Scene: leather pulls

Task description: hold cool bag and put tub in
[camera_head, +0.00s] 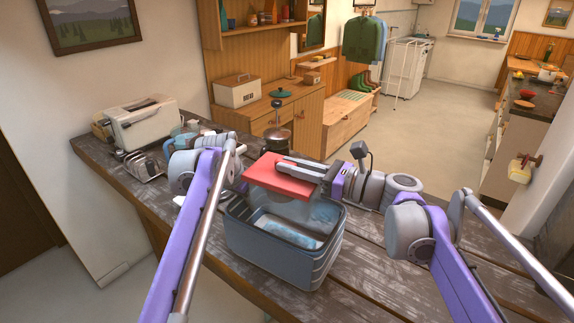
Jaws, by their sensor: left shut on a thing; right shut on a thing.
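The cool bag (270,258) is a blue-grey open box on the wooden table. The tub (277,181) has a red lid and a pale, see-through body, and is above the bag's opening, slightly tilted. Its lower part overlaps the bag's opening in the picture. My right gripper (296,168) comes from the right and is shut on the tub near its lid. My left gripper (236,190) is at the bag's back left rim, shut on the bag; its fingertips are mostly hidden by my own arm. Pale blue packs (287,232) show inside the bag.
The weathered table (375,275) has free room to the right of and in front of the bag. A cream toaster-like box (145,123), a metal rack (140,165) and a blue mug (180,138) stand at its back left. A French press (277,132) stands behind the tub.

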